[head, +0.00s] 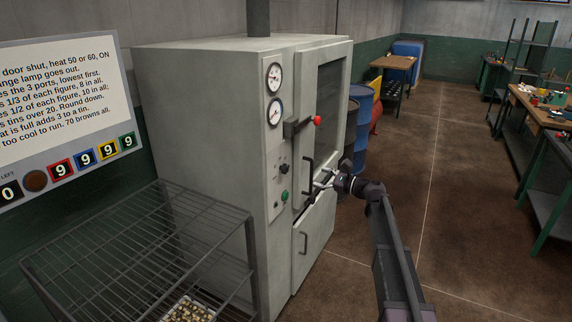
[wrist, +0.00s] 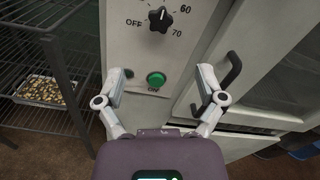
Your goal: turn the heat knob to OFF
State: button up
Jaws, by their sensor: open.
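The heat knob (wrist: 160,18) is black and ridged, at the top of the wrist view, on the pale front panel of a tall cabinet oven (head: 205,110). OFF is printed at its left, 60 and 70 at its right; its exact setting is too small to tell. In the head view the knob (head: 283,168) sits below two gauges. My gripper (wrist: 160,78) is open and empty, its fingers spread either side of a green button (wrist: 156,79) marked ON, below the knob. In the head view my gripper (head: 322,184) is in front of the oven, right of the knob.
A wire rack (head: 150,240) with a filled tray (head: 190,309) stands left. A sign (head: 55,110) hangs behind.

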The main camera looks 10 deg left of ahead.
aim_at(287, 168)
jog(key=shift+a, duration=0.1)
dwell(0.3)
jog(key=x, duration=1.3)
jog(key=shift+w+a+f, duration=0.1)
jog(key=shift+a, duration=0.25)
jog(key=c, duration=1.2)
